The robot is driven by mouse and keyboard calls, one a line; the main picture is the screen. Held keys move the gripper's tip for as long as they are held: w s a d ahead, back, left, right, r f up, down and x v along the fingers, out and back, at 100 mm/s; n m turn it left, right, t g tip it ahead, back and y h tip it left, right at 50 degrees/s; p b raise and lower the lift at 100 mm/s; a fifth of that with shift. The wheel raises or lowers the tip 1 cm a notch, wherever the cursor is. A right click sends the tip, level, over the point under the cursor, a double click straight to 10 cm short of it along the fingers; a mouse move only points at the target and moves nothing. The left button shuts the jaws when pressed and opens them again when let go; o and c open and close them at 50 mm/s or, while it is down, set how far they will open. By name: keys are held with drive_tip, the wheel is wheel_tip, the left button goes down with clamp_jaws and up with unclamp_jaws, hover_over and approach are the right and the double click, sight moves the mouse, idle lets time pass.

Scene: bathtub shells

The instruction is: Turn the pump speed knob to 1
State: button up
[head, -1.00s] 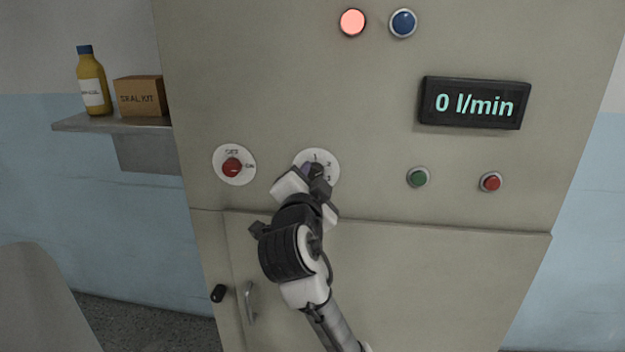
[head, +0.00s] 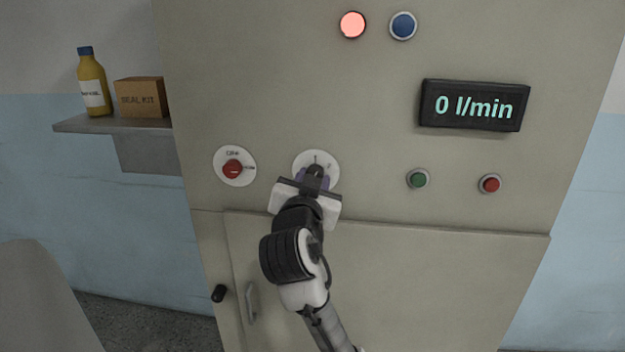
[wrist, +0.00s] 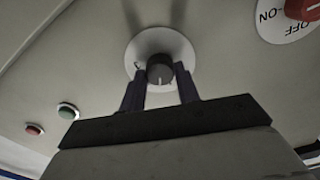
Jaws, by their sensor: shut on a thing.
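The pump speed knob is a dark round knob on a white dial (head: 327,160) on the grey-green panel. In the wrist view the knob (wrist: 159,68) sits between the two fingers, with a white line toward the bottom of the picture. That view is upside down against the head view, so the line points up on the panel. My gripper (head: 314,177) is shut on the knob, and it also shows in the wrist view (wrist: 160,79). My gripper hides the dial's lower part; a mark shows at its top and another at upper right. The numerals are too small to read surely.
A red OFF/ON switch (head: 232,169) is left of the dial. Green (head: 418,178) and red (head: 489,184) buttons are to the right. The display (head: 474,105) reads 0 l/min. A pink-red lamp (head: 352,24) and blue button (head: 403,25) are above. A shelf (head: 120,124) stands left.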

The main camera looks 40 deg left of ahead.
drive_tip(key=n, duration=0.5)
drive_tip(key=shift+p, duration=0.3)
drive_tip(key=shift+n, duration=0.4)
drive_tip(key=o, duration=1)
drive_tip(key=shift+b+v, duration=4.4)
drive_tip(key=shift+v, duration=2.5)
drive_tip(key=shift+a, duration=0.15)
